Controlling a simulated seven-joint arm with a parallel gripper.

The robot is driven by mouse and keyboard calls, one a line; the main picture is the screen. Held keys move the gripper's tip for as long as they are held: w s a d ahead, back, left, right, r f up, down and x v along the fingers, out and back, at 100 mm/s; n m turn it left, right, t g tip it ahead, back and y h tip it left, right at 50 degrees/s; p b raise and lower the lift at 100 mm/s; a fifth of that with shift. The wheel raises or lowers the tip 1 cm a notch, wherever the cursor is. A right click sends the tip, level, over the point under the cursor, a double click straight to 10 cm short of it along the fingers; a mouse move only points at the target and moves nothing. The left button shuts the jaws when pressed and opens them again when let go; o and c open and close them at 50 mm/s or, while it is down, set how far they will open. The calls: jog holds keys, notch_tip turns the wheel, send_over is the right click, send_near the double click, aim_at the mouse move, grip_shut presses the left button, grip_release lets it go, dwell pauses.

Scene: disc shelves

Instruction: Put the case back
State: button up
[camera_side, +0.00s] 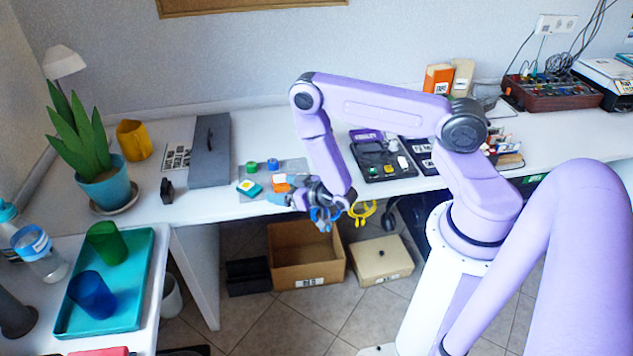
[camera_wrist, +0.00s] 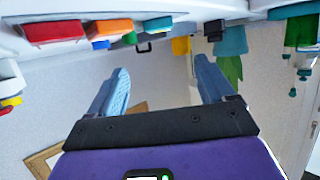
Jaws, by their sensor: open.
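My gripper (camera_side: 325,218) has its blue fingers apart, just off the front edge of the desk. In the wrist view my gripper (camera_wrist: 160,66) shows nothing between its fingers. No item is clearly marked as the case. A teal block with a light top (camera_side: 249,187) lies on a grey mat (camera_side: 291,164) just left of my gripper. An orange block (camera_side: 281,184) is beside it, partly hidden by my wrist. A long grey box (camera_side: 210,150) with a dark handle lies further left. The wrist view shows a red block (camera_wrist: 55,32) and an orange block (camera_wrist: 110,28) along its top.
Small blue and green pieces sit at the mat's back. A black tray (camera_side: 383,155) lies to the right. An open cardboard box (camera_side: 306,255) and a lidded box (camera_side: 381,262) stand on the floor.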

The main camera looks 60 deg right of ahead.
jog(key=w+a+r+n+g+y, duration=0.1)
jog(key=a+r+g+y, duration=0.15)
jog(key=a, duration=0.45)
jog(key=s+a+r+n+g+y, duration=0.2)
jog(key=s+a+r+n+g, duration=0.35)
jog(key=s+a+r, duration=0.55)
jog(key=s+d+r+n+g+h, duration=0.2)
jog(key=s+r, duration=0.4)
jog(key=s, duration=0.4)
jog(key=s+d+r+n+g+h, duration=0.2)
jog(key=s+d+r, duration=0.4)
jog(key=s, duration=0.5)
jog(key=shift+d+r+n+g, duration=0.15)
jog(key=shift+r+n+g, duration=0.15)
jog(key=shift+n+g, duration=0.7)
jog(key=shift+w, duration=0.1)
